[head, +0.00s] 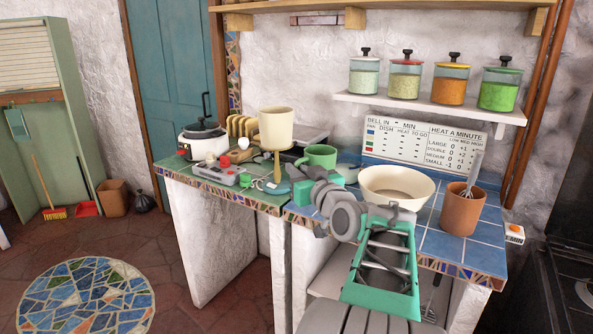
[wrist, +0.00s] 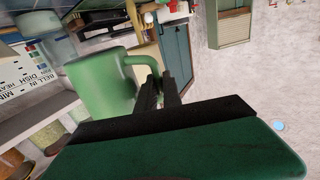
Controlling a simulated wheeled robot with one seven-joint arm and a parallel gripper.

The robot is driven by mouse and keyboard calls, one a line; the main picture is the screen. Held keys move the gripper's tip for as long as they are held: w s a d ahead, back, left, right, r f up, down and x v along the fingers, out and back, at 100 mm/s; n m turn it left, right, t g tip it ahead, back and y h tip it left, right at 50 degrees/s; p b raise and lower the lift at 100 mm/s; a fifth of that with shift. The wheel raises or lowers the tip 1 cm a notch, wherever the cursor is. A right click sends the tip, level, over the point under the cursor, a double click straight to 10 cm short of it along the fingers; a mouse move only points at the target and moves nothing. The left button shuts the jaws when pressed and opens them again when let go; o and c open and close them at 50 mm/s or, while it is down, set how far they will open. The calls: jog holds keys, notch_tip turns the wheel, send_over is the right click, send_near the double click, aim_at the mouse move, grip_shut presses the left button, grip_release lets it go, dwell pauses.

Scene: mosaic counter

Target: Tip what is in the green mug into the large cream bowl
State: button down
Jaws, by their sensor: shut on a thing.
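The green mug (head: 322,154) is near the middle of the head view, looking upright, left of the large cream bowl and above the counter. My gripper (wrist: 160,88) is shut on its handle, as the wrist view shows with the mug (wrist: 98,88) beside the dark fingers. In the head view the fingers are hard to make out behind my arm. The large cream bowl (head: 397,201) stands on the blue tiled counter (head: 436,238), partly behind my arm. What is in the mug is hidden in both views.
A terracotta pot (head: 461,211) with utensils stands right of the bowl. A cream cup-shaped thing (head: 276,130) on a stand, a white cooker (head: 206,147) and a grey device (head: 217,174) are to the left. A shelf (head: 430,106) with several jars hangs behind.

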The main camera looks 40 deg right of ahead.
aim_at(332, 162)
jog(key=shift+d, duration=0.1)
dwell(0.4)
jog(key=d+b, duration=0.2)
jog(key=d, duration=0.1)
jog(key=d+b, duration=0.2)
jog(key=d, duration=0.2)
jog(key=s+d+b, duration=0.1)
jog(key=d+b, duration=0.1)
jog(key=d, duration=0.2)
jog(key=shift+f+b, duration=0.4)
jog(key=s+d+b, duration=0.3)
jog(key=d, duration=0.4)
jog(key=shift+s+d+f, duration=0.2)
jog(key=shift+s+d, duration=0.1)
jog(key=shift+d, duration=0.05)
